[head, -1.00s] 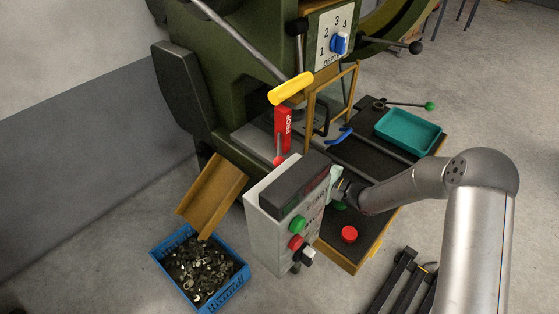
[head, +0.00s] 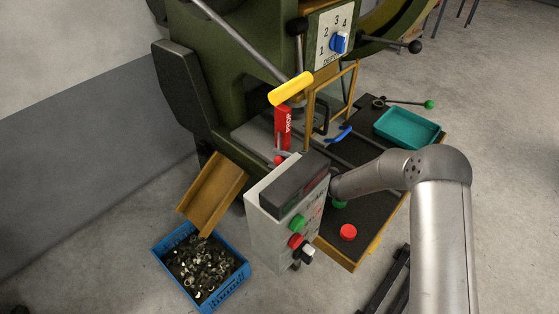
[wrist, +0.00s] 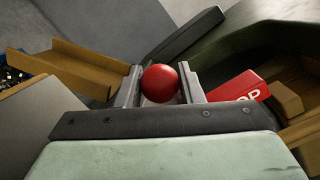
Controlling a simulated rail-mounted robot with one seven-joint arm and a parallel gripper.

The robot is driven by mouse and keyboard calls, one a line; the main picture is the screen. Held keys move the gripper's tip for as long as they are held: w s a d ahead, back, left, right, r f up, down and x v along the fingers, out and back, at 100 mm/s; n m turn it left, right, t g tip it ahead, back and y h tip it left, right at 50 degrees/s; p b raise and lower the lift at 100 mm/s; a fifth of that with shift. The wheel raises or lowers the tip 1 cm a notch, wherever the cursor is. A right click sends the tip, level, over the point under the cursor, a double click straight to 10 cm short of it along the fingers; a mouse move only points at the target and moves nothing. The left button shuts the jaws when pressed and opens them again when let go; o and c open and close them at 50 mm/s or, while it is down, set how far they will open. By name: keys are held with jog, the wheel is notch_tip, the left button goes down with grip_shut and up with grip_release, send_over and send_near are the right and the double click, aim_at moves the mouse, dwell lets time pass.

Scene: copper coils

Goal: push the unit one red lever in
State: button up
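The red lever's round knob (head: 279,160) shows in the head view just left of the grey control box. In the wrist view the knob (wrist: 160,83) sits between the two fingers of my gripper (wrist: 161,88), with one finger on each side. The fingers are apart; whether they touch the knob is not clear. The head view shows only a little grey of my gripper (head: 286,154) at the knob, with the rest behind the box. The lever's stem is hidden in both views.
The grey control box (head: 268,233) stands close in front of my gripper. A red stop-marked part (head: 283,130) and yellow handle (head: 291,89) rise behind. A brown chute (head: 212,190) leads to a blue crate (head: 158,254). A teal tray (head: 408,128) lies right.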

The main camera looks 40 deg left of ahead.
jog(key=shift+w+f+b, duration=0.15)
jog(key=shift+w+b, duration=0.05)
jog(key=shift+b, duration=0.15)
grip_shut()
jog(key=w+b, duration=0.2)
jog(key=w, duration=0.1)
jog(key=w+b, duration=0.2)
jog(key=shift+d+r, duration=0.25)
jog(key=shift+d, duration=0.1)
jog(key=shift+w, duration=0.1)
jog(key=o, duration=1.1)
grip_release()
jog(key=shift+f, duration=0.1)
jog(key=d, duration=0.5)
jog(key=w+d+b, duration=0.1)
jog(key=d, duration=1.1)
jog(key=shift+w+d, duration=0.15)
jog(key=shift+d, duration=0.05)
